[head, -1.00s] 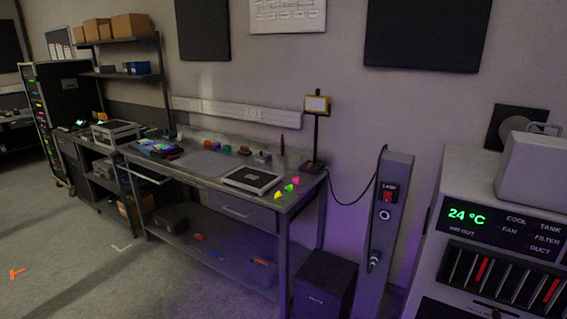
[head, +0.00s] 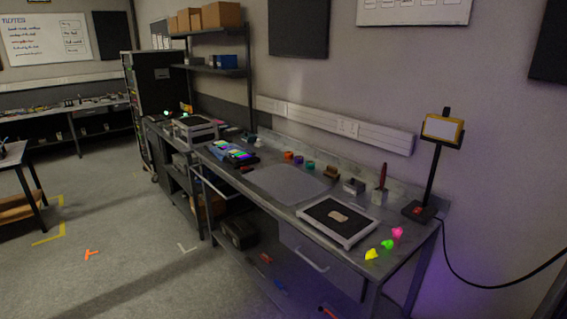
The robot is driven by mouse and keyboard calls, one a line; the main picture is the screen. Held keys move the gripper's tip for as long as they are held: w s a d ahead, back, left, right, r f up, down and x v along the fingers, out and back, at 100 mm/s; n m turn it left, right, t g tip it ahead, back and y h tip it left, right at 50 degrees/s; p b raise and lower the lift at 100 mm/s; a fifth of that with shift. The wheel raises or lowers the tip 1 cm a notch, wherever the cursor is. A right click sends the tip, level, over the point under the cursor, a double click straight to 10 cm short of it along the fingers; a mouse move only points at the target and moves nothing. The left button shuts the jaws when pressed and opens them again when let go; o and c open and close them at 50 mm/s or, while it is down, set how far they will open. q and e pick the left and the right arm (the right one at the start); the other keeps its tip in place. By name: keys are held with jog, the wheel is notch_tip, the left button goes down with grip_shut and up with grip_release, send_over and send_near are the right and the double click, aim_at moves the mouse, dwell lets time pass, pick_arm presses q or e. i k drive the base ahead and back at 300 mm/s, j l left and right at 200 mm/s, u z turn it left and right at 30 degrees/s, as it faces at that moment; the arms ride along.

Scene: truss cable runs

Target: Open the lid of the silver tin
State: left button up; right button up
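I cannot clearly pick out a silver tin with a lid. A small grey box-like item (head: 353,186) stands toward the back of the workbench (head: 290,212), but it is too small to tell whether it is a tin or has a lid. A larger silver-grey case (head: 195,129) with a dark top stands at the far left end, and it too cannot be told for sure. Neither of my grippers is in view.
A framed tray (head: 339,222) holds a tan piece. Yellow (head: 371,254), green (head: 387,244) and pink (head: 397,232) pieces lie near the right front corner. A lamp-like stand (head: 432,170) rises behind them. A grey mat (head: 290,184) is bare. Floor at left is largely open.

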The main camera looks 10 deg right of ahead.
aim_at(353, 183)
jog(key=i+j, duration=0.1)
jog(key=i, duration=0.35)
jog(key=i+j+z, duration=0.1)
jog(key=i, duration=0.4)
jog(key=i+j, duration=0.2)
jog(key=i, duration=0.25)
jog(key=i+z, duration=0.3)
jog(key=z, duration=0.15)
jog(key=i+j+z, duration=0.2)
jog(key=z, duration=0.3)
jog(key=i+j+z, duration=0.25)
jog(key=z, duration=0.2)
jog(key=i+j+z, duration=0.45)
jog(key=i+j, duration=0.15)
jog(key=j, duration=0.15)
